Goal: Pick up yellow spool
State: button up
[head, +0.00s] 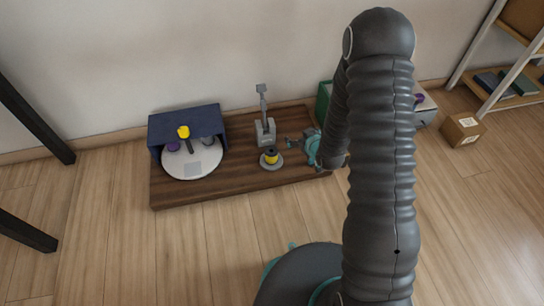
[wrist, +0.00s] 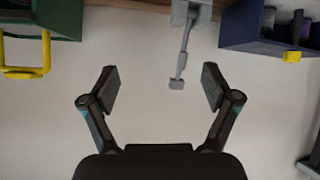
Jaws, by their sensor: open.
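A yellow spool (head: 270,157) with a dark centre stands upright on a round grey base on the wooden board. My gripper (head: 297,142) is to the right of it in the head view, apart from it. In the wrist view my gripper (wrist: 162,87) is open, with nothing between its fingers; the grey stand and pale wall show beyond. I cannot make out that spool in the wrist view. A second yellow piece (head: 183,132) shows above the white disc in the navy box, and a yellow piece (wrist: 292,56) shows at the navy box in the wrist view.
The navy open box (head: 185,117) holds a white disc (head: 193,163) with a purple piece (head: 172,146). A grey stand (head: 265,127) rises behind the spool. A green box (head: 324,98) is partly hidden by my arm. A cardboard box (head: 462,129) is at right. The front floor is clear.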

aim_at(271, 155)
jog(key=s+a+f+y+b, duration=0.1)
jog(key=s+a+f, duration=0.15)
jog(key=f, duration=0.45)
jog(key=s+a+f+y, duration=0.1)
jog(key=s+f+y, duration=0.1)
jog(key=s+f, duration=0.35)
jog(key=shift+t, duration=0.5)
jog(key=x, duration=0.5)
jog(key=b+x, duration=0.1)
jog(key=x, duration=0.9)
jog(key=shift+w+d+f, duration=0.2)
jog(key=shift+w+f, duration=0.25)
jog(key=c, duration=1.3)
jog(key=shift+r, duration=0.1)
